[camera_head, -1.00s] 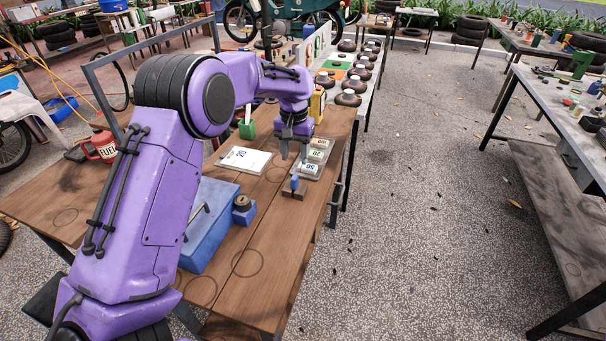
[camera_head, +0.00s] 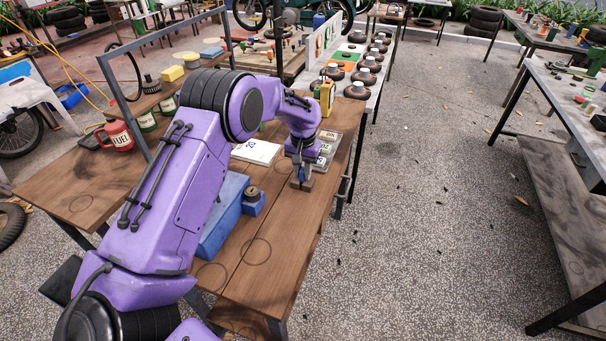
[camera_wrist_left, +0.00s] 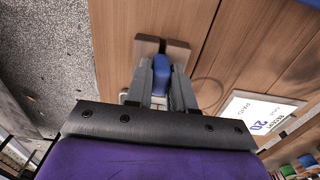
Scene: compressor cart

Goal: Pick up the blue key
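The blue key (camera_wrist_left: 160,74) stands in a small brown wooden block (camera_wrist_left: 148,47) on the workbench, near its right edge. In the head view the block (camera_head: 302,184) shows below my left gripper (camera_head: 301,174), which hides most of the key. In the left wrist view the two fingers of my left gripper (camera_wrist_left: 162,84) lie on either side of the key, very close to it. I cannot tell whether they press on it. The key is still at the block. My right gripper is not in view.
The wooden bench (camera_head: 270,270) has a blue box (camera_head: 222,215) and a white "20" card (camera_head: 257,151) left of the gripper. A grey tray of number tiles (camera_head: 328,147) stands just behind it. A yellow object (camera_head: 326,97) is farther back. The bench's front is clear.

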